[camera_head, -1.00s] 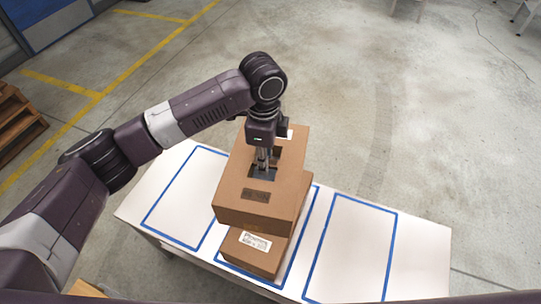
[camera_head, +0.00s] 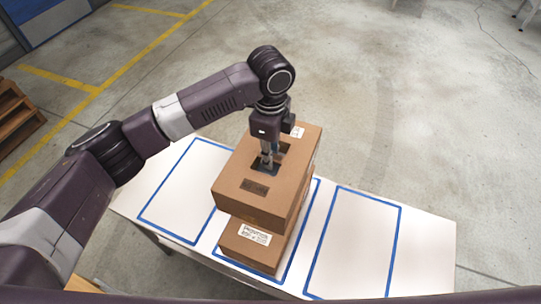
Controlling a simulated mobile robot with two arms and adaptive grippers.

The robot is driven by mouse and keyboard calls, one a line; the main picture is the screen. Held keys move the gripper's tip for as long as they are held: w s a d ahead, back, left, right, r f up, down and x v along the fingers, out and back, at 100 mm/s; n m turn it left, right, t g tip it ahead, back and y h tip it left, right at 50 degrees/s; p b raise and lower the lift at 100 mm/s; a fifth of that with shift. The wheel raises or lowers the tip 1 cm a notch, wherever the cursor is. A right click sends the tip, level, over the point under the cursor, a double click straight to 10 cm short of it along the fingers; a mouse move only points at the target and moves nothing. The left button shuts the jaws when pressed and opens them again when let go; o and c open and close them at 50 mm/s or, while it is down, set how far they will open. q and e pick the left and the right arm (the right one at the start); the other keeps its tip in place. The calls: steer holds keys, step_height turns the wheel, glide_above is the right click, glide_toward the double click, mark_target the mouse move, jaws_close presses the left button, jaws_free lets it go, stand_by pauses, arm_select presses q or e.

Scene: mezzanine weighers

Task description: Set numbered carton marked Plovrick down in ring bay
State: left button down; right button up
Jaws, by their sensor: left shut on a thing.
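My left gripper (camera_head: 267,163) is shut on the upper brown carton (camera_head: 228,184) at the slots in its top. A small white label shows at that carton's far edge; I cannot read it. A second brown carton (camera_head: 270,262) is below it, inside the middle blue-outlined bay (camera_head: 299,262) of the white table (camera_head: 428,262). Its white label (camera_head: 255,234) is too blurred to read surely. The upper carton hides much of the lower one, and I cannot tell whether they touch. My right gripper is out of view.
The left blue-outlined bay (camera_head: 180,195) and the right blue-outlined bay (camera_head: 352,245) look empty. No bay marking is readable. Wooden steps or pallets (camera_head: 14,115) stand at the far left on the concrete floor, which is open beyond the table.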

arm_select(q)
steer(key=shift+r, duration=0.1)
steer(key=shift+f, duration=0.25)
steer(key=shift+f, duration=0.7)
steer(key=shift+f, duration=0.1)
step_height(320, 180, down, 11)
steer(key=b, duration=0.4)
steer(key=shift+f+b, duration=0.15)
steer(key=shift+b, duration=0.15)
stand_by(1.0)
steer(key=shift+f, duration=0.25)
stand_by(0.5)
steer(key=c, duration=1.8)
jaws_free()
steer(key=shift+o, duration=0.2)
